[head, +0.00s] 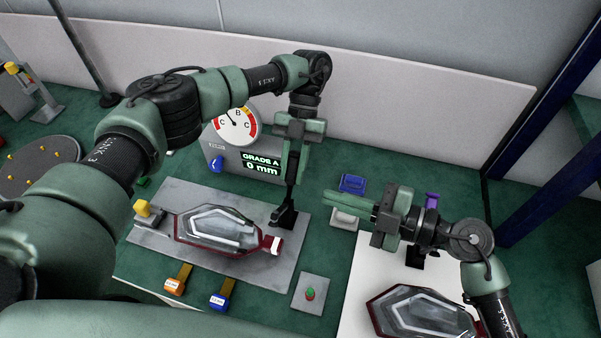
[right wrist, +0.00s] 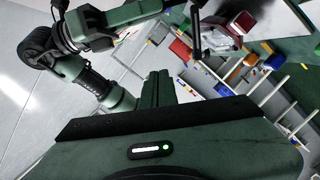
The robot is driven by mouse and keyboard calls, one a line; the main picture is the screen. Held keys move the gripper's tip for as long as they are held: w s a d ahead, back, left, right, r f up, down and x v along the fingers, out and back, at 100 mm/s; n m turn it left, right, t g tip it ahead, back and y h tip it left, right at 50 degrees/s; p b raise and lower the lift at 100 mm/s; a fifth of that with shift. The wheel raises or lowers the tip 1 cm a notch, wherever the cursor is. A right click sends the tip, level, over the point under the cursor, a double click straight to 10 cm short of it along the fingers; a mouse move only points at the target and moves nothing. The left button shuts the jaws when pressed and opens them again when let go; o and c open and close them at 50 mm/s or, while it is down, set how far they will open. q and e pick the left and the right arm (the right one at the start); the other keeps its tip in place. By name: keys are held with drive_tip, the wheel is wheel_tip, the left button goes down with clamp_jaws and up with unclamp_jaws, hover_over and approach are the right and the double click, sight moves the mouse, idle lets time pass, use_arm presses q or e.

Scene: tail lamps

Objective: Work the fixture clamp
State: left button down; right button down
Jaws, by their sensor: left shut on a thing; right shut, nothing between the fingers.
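The fixture is a grey plate (head: 270,275) with a red-rimmed clear tail lamp (head: 218,229) lying on it. A black clamp (head: 285,216) stands at the plate's right end, by the lamp's narrow end. Its dark lever stands up from it. My left gripper (head: 293,178) reaches down from above and is shut on the lever; its fingers hide the lever's upper part. My right gripper (head: 340,208) is shut and empty, apart to the right of the clamp, pointing left. Its closed fingers also show in the right wrist view (right wrist: 158,88).
A dial gauge (head: 234,126) on a grey box with a "GRADE A 0 mm" display stands behind the plate. A second lamp (head: 425,312) lies on a white surface at front right.

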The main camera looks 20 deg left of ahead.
use_arm(q)
drive_tip(key=shift+w+r, duration=0.15)
use_arm(e)
drive_tip(key=w+a+f, duration=0.4)
drive_tip(key=w+a, duration=0.2)
drive_tip(key=a, duration=0.3)
drive_tip(key=shift+w+f+n+t, duration=0.25)
drive_tip(key=shift+w+n+t, duration=0.05)
drive_tip(key=shift+w+n, duration=0.1)
drive_tip(key=shift+a, duration=0.1)
